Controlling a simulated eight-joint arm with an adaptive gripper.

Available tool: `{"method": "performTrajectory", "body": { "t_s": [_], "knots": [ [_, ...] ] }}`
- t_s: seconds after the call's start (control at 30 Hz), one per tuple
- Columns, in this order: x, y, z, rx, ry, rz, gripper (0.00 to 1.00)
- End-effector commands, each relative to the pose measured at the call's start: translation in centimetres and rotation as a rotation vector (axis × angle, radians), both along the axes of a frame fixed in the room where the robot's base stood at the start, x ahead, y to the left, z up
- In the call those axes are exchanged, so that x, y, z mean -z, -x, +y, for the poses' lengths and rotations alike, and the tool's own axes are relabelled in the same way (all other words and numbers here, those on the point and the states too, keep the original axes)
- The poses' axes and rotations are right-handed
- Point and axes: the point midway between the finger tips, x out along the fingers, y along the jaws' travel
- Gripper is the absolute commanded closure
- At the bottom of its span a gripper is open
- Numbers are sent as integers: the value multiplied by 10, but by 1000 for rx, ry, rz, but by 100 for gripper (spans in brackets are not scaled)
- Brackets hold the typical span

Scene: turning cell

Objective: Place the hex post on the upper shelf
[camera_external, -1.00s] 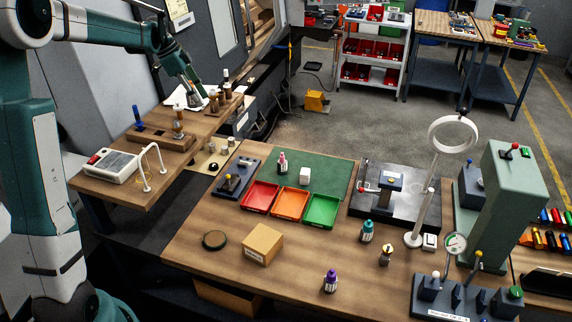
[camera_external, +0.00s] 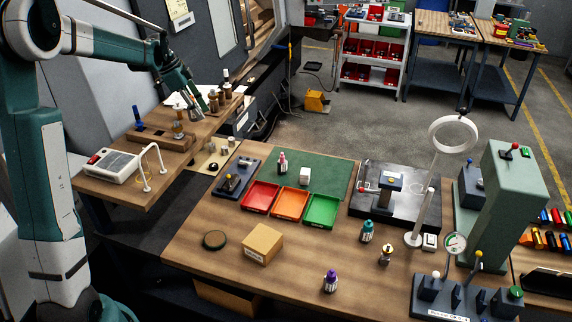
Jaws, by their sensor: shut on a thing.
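My gripper (camera_external: 198,114) is at the back of the upper shelf (camera_external: 118,187), a raised wooden board at the left. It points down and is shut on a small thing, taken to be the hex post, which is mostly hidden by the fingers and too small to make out. I cannot tell whether it touches the shelf. Brown-topped bottles (camera_external: 222,97) stand just right of my gripper.
A wooden block with a brass-coloured piece (camera_external: 178,128) and a blue piece (camera_external: 138,118) stands on the shelf, near a white meter box (camera_external: 112,165) and a white wire arch (camera_external: 150,155). The lower bench holds coloured trays (camera_external: 290,203).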

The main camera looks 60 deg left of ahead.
Motion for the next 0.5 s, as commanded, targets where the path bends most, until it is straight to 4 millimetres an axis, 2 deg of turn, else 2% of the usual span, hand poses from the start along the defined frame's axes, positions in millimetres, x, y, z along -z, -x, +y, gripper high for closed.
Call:
{"method": "performTrajectory", "body": {
  "t_s": [0.3,0.5],
  "knots": [
    [31,0,0,0,0,0,100],
    [34,0,0,0,0,0,100]
  ]
}}
